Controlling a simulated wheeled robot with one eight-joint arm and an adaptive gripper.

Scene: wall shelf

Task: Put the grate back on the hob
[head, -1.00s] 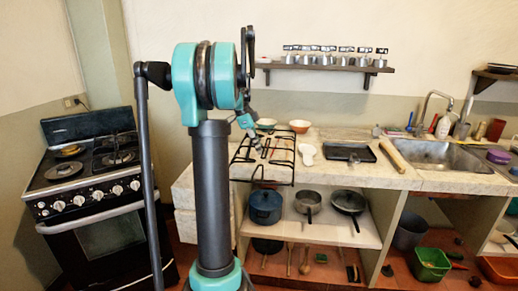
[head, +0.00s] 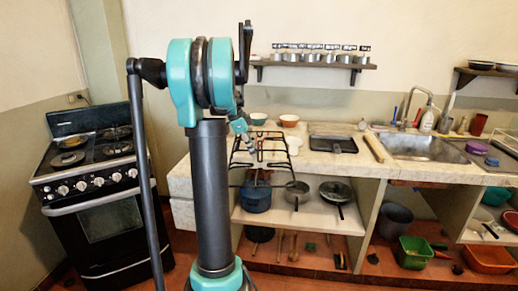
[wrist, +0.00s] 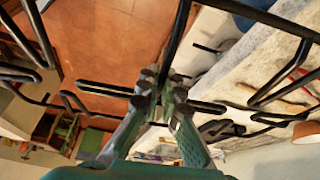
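The grate (head: 264,166) is a black wire frame with several prongs. In the head view it hangs in the air in front of the counter, clear of the hob. My gripper (wrist: 160,84) is shut on a bar near the grate's middle; the grate's bars (wrist: 104,89) spread around the fingers in the wrist view. In the head view my arm partly hides the gripper. The hob (head: 92,153) tops a black stove at the left. Its left burners look bare, and dark grate bars show over its right side.
The stone counter (head: 345,168) holds bowls, a black tray (head: 333,145) and a rolling pin (head: 373,147). A blue pot (head: 257,197) and pans stand on the shelf below. A wall shelf (head: 315,64) hangs above. Red floor lies between stove and counter.

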